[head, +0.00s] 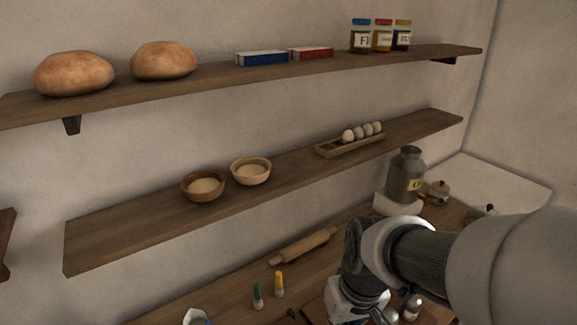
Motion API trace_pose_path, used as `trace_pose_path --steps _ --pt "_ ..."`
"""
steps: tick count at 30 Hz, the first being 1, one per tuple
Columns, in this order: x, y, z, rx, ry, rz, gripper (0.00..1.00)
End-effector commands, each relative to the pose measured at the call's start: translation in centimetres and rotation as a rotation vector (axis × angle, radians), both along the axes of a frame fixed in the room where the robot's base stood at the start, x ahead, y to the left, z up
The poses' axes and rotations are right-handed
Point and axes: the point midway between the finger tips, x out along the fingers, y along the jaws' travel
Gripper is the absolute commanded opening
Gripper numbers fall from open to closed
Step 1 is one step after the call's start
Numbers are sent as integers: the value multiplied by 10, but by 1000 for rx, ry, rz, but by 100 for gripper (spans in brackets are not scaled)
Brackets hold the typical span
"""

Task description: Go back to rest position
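My arm reaches in from the right edge and bends downward at the lower middle of the head view. Its lower part runs down to the bottom edge, in front of the counter (240,290). My gripper's fingers do not show, so I cannot see whether they hold anything.
Two wall shelves cross the view. The upper shelf (215,75) holds two loaves, two flat boxes and three jars. The lower shelf (110,235) holds two bowls and an egg rack. A rolling pin (303,246), two small bottles (279,285) and a grey canister (405,178) stand below.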

Motion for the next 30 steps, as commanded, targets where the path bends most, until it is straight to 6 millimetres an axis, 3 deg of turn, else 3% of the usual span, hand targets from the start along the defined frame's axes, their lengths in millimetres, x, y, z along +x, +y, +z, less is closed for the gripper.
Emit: trace_pose_path --steps 9,15,30 --pt "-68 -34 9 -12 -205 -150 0" --pt "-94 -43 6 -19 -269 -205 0" --pt "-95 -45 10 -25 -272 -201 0"
